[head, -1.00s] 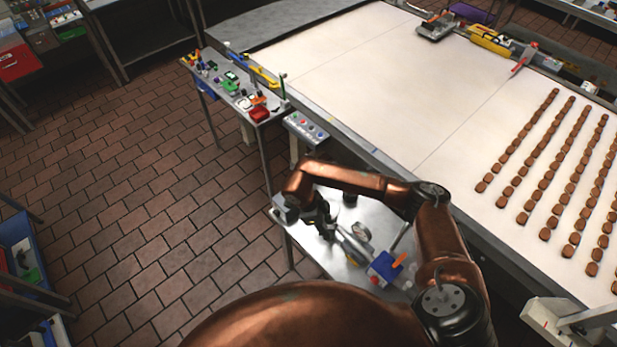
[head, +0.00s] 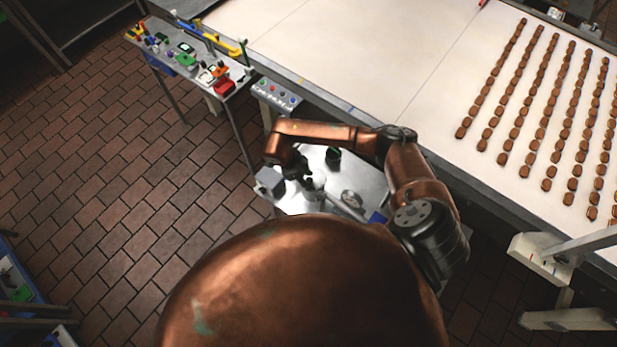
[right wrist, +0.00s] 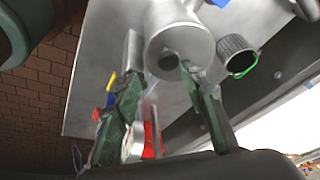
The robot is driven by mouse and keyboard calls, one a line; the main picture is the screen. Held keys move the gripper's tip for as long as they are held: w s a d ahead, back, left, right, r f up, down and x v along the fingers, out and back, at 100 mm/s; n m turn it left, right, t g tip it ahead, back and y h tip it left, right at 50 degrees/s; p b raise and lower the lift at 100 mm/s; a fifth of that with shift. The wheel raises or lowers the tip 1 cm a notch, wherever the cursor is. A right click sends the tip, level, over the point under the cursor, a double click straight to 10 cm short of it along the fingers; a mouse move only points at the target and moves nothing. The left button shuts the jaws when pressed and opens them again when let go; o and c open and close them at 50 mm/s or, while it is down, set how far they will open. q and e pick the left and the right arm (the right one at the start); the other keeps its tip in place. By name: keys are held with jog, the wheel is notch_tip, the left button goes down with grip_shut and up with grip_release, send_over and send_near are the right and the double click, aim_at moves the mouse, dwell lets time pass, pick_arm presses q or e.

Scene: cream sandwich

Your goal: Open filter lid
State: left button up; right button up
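A grey metal cylinder (right wrist: 180,38), apparently the filter housing, has a round end with a dark hole facing the right wrist camera. It shows small in the head view (head: 315,187) on the metal side table. My right gripper (right wrist: 158,76) is open, with its green-tinged fingers spread on either side of the cylinder's near end. I cannot tell whether they touch it. In the head view my right gripper (head: 301,174) is partly hidden by its own arm. I cannot make out a separate lid. My left gripper is not in view.
A black ribbed cap with a green ring (right wrist: 238,56) lies right of the cylinder; a round gauge (head: 351,198) is nearby. The side table (head: 372,182) adjoins a white conveyor (head: 380,60) with rows of brown biscuits. A cluttered tool table (head: 200,68) stands beyond; open brick floor lies left.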

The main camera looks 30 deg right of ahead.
aim_at(313, 177)
jog(key=shift+w+f, duration=0.95)
jog(key=shift+s+d, duration=0.15)
jog(key=shift+s, duration=0.05)
jog(key=shift+s+r, duration=0.1)
jog(key=shift+s, duration=0.1)
jog(key=shift+c, duration=0.6)
jog(key=shift+w, duration=0.35)
jog(key=c, duration=0.5)
jog(key=shift+s, duration=0.2)
jog(key=shift+c, duration=1.4)
grip_shut()
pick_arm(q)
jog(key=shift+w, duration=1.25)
pick_arm(e)
jog(key=shift+w, duration=0.1)
